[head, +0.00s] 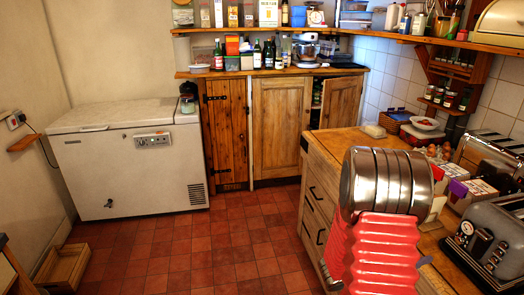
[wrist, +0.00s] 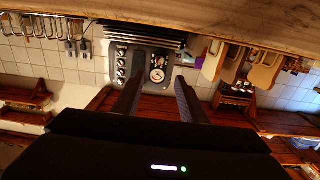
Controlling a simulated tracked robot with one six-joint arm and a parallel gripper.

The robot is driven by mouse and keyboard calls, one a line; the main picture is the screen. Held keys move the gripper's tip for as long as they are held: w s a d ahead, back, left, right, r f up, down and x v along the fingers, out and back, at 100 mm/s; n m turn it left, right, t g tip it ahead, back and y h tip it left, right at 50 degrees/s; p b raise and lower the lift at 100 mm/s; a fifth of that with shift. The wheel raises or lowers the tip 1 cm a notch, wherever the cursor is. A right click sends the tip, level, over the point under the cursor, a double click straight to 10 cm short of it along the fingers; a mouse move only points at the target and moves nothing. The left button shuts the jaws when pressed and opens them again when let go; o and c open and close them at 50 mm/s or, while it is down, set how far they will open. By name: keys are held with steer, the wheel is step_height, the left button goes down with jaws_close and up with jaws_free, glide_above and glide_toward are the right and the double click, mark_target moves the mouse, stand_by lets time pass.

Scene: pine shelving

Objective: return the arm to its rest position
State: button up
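My gripper (wrist: 158,82) shows in the wrist view as two dark fingers, set apart with nothing held between them, so it is open. Beyond the fingertips is a grey appliance with knobs and a round dial (wrist: 157,75); the scene appears upside down in this view. In the head view my red ribbed arm with metal rings rises at the right, in front of the wooden counter (head: 345,145). My gripper itself is not visible in the head view.
A grey toaster (head: 488,240), another toaster (head: 490,155), egg cartons and a white bowl (head: 424,123) crowd the counter close to my arm. Loaded shelves (head: 265,73) line the back wall. A white chest freezer (head: 125,160) stands left. The tiled floor (head: 215,250) between is mostly clear.

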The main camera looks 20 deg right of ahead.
steer(key=w+a+f+n+t+y, duration=0.35)
steer(key=w+f+t+y, duration=0.35)
steer(key=f, duration=0.5)
steer(key=w+a+r+n+t+y, duration=0.1)
steer(key=w+a+n+y, duration=0.2)
steer(key=a, duration=0.6)
steer(key=w+a+r+n+t+y, duration=0.1)
steer(key=w+a+n+y, duration=0.1)
steer(key=w+a+y, duration=0.45)
steer(key=s+a+r+n+g+y, duration=0.1)
steer(key=s+a+r+n, duration=0.25)
steer(key=a, duration=0.55)
steer(key=s+a+r+n+g+y, duration=0.15)
steer(key=s+a+r, duration=0.25)
steer(key=a, duration=0.4)
steer(key=s+a+r+n+t, duration=0.1)
steer(key=s+a+r+n, duration=0.2)
steer(key=r, duration=0.4)
steer(key=s+a+r+n+t+h, duration=0.1)
steer(key=s+a+r+n, duration=0.2)
steer(key=s+a+r, duration=0.3)
step_height(320, 180, up, 2)
steer(key=shift+s+a+r, duration=0.1)
steer(key=shift+s+a, duration=0.1)
steer(key=shift+s, duration=0.9)
